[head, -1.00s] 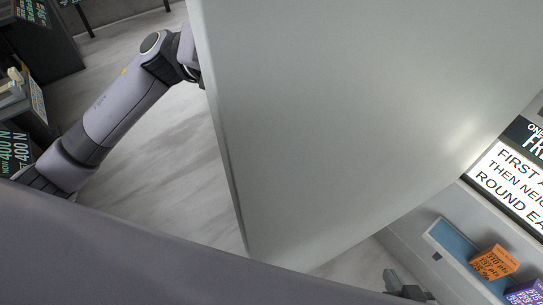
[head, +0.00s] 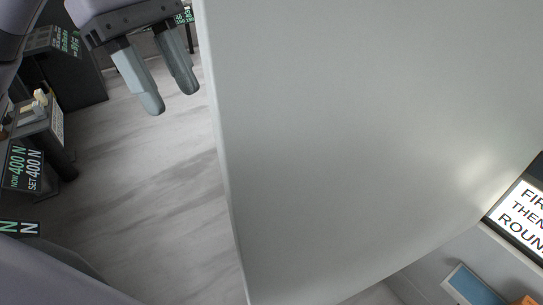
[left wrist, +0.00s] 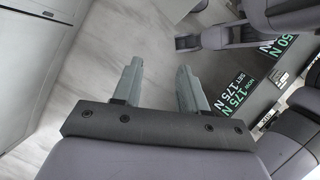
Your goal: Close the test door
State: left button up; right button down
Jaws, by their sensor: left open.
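The test door (head: 360,130) is a large plain grey panel that fills the middle and right of the head view. Its left edge runs from the top down to the bottom. My left gripper (head: 169,98) is at the top left, just left of that edge, with its two grey fingers apart and nothing between them. In the picture a gap shows between the fingers and the door edge. The left wrist view also shows the open, empty gripper (left wrist: 159,70) over the floor. I cannot tell whether the pale panel (left wrist: 30,60) there is the door. My right gripper is out of view.
A black stand with a "400 N" display (head: 22,168) is at the left, with another dark unit (head: 60,75) behind it. Streaked grey floor (head: 150,190) lies clear left of the door. A lit sign (head: 525,215) and a blue panel (head: 470,284) are at the right.

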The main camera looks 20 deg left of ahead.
pick_arm(q)
jog(key=s+d+f, duration=0.1)
jog(key=d+f, duration=0.1)
jog(key=d, duration=0.4)
jog(key=s+d+f, duration=0.2)
jog(key=d, duration=0.5)
jog(key=shift+d+f+p, duration=0.15)
jog(key=shift+f+p, duration=0.15)
jog(key=shift+p, duration=0.05)
grip_shut()
